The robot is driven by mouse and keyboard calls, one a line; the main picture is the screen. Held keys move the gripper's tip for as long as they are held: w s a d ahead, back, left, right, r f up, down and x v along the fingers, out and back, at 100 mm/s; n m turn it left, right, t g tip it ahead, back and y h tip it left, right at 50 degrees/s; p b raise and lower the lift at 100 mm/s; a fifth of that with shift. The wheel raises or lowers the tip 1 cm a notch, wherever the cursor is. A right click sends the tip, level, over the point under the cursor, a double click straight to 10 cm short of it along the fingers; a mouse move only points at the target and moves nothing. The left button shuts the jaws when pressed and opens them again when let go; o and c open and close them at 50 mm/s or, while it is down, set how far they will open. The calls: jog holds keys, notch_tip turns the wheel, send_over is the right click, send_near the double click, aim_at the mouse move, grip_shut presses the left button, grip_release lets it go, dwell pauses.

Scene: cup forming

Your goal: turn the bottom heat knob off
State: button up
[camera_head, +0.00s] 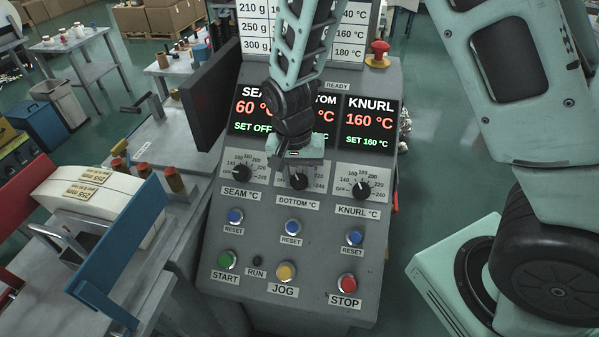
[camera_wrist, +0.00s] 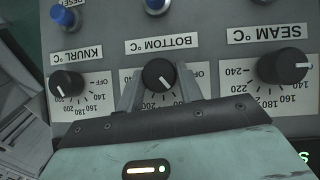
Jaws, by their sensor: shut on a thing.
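The bottom heat knob (camera_wrist: 158,74) is a black round knob with a white pointer line, above the "BOTTOM °C" label in the head view. It also shows, partly covered, in the head view (camera_head: 299,181). My gripper (camera_wrist: 158,88) is shut on it, one finger on each side. In the upside-down wrist view the pointer slants down and right, away from the OFF mark at the dial's right. Parts of the dial scale are hidden by my fingers. In the head view my gripper (camera_head: 297,168) reaches down over the knob, and my arm covers much of the bottom display.
The seam knob (camera_head: 241,173) and knurl knob (camera_head: 361,190) stand close on either side. Blue reset buttons (camera_head: 292,227) and the start (camera_head: 228,260), jog (camera_head: 286,272) and stop (camera_head: 347,284) buttons lie below. The knurl display (camera_head: 369,123) reads 160 °C.

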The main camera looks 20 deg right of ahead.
jog(key=n, duration=0.1)
jog(key=n+h+p, duration=0.2)
jog(key=shift+w+a+n+g, duration=0.1)
jog(key=shift+a+n+g, duration=0.2)
jog(key=shift+g, duration=0.1)
jog(key=n+h, duration=0.3)
jog(key=n, duration=0.1)
jog(key=shift+a+f+n+h, duration=0.1)
jog(key=shift+n+h, duration=0.2)
jog(key=shift+n, duration=0.1)
jog(key=o, duration=1)
jog(key=b+v, duration=0.4)
jog(key=v, duration=1.3)
jog(key=shift+a, duration=0.3)
